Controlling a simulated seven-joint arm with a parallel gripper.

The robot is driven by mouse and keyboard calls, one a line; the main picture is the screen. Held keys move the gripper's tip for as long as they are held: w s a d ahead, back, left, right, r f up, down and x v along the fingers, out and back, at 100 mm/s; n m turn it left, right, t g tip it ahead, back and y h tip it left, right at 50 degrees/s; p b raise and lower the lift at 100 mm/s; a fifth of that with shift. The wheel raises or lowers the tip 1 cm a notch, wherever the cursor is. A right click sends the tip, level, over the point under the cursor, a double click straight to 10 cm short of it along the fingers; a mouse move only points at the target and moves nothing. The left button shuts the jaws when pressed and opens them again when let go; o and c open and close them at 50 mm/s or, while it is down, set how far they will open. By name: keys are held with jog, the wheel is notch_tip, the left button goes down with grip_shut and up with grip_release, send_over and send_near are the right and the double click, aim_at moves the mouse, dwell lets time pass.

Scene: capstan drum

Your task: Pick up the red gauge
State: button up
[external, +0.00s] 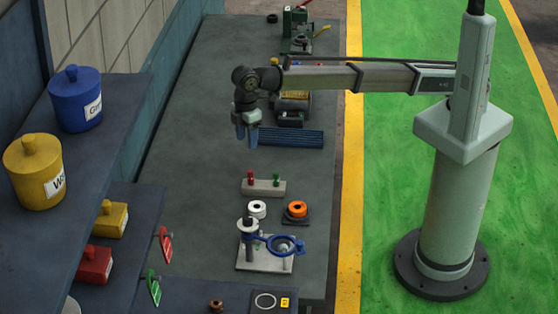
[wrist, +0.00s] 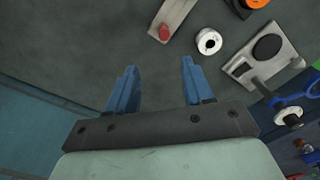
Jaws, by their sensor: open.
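The red gauge (external: 166,245), a thin flat red piece with pale marks, is at the right edge of the lower left shelf in the external view. A similar green gauge (external: 154,287) is nearer the camera. I cannot make out the red gauge in the wrist view. My gripper (external: 247,136) is up over the middle of the grey bench, well behind and to the right of the red gauge. Its blue fingers point down, apart and empty; they also show in the wrist view (wrist: 157,72).
A pale block (external: 263,187) with red and green pegs, a white ring (external: 257,209), an orange ring (external: 295,209) and a plate fixture with a blue clamp (external: 284,245) stand on the bench. Yellow (external: 110,218) and red (external: 93,264) boxes are beside the gauges. A blue ribbed mat (external: 290,138) is nearby.

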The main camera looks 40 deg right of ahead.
aim_at(250, 171)
jog(key=f, duration=0.8)
jog(key=shift+s+f, duration=0.25)
jog(key=shift+f, duration=0.05)
jog(key=shift+s+d+f, duration=0.1)
jog(key=shift+f, duration=1.25)
jog(key=shift+s+d+f, duration=0.1)
jog(key=shift+f, duration=1.2)
jog(key=shift+c, duration=0.3)
grip_shut()
